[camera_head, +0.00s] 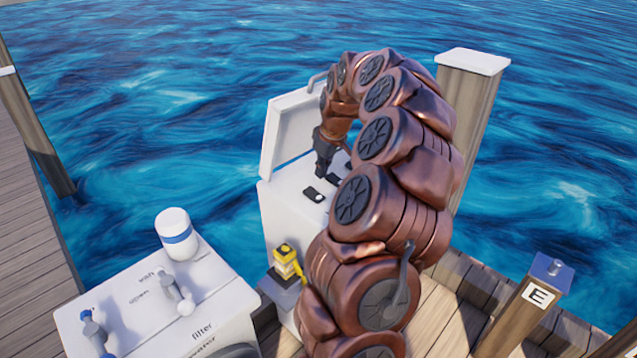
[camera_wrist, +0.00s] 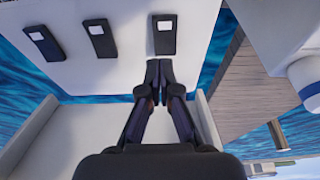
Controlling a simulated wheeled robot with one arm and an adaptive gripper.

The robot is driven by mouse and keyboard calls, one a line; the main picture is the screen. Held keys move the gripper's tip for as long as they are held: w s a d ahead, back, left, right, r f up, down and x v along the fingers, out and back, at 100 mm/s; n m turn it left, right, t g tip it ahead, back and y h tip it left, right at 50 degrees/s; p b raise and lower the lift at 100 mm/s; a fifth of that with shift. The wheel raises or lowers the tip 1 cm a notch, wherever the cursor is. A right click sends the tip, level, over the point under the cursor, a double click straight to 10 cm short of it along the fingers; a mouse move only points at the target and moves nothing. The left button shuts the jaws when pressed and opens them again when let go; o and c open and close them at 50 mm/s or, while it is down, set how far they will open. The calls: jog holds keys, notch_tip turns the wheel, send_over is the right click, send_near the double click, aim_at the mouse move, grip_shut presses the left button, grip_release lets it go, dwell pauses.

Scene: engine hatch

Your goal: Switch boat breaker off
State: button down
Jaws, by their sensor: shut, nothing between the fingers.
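A white box (camera_head: 290,215) with its lid (camera_head: 292,130) raised stands at the middle of the head view. Dark switches sit on its top face, one of them clear of my arm (camera_head: 314,194). In the wrist view three dark switches show in a row: left (camera_wrist: 46,42), middle (camera_wrist: 100,38) and right (camera_wrist: 164,40), each with a pale patch near one end. I cannot read which is the boat breaker or tell their positions. My gripper (camera_wrist: 158,72) is shut and empty, its tips close to the right switch; contact is unclear. It also shows above the box (camera_head: 323,172).
A white filter unit (camera_head: 150,305) with valve handles and a white jar (camera_head: 176,234) stands at front left. A yellow-topped item (camera_head: 287,262) is beside the box. Wooden posts (camera_head: 466,110) and a post marked E (camera_head: 525,305) stand right. Water lies behind.

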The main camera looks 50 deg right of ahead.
aim_at(311, 189)
jog(key=b+v, duration=0.1)
jog(key=v, duration=0.6)
jog(key=shift+s, duration=0.3)
jog(key=shift+r, duration=0.25)
jog(key=shift+w+a+t+b, duration=0.15)
jog(key=shift+w+t+b, duration=0.2)
jog(key=shift+w, duration=0.35)
jog(key=shift+r, duration=0.1)
jog(key=p+x, duration=0.1)
jog(key=x, duration=0.3)
jog(key=p+x, duration=0.1)
jog(key=x, duration=0.4)
jog(key=p+x, duration=0.1)
jog(key=x, duration=0.3)
jog(key=shift+s+f, duration=0.15)
jog(key=shift+f, duration=0.45)
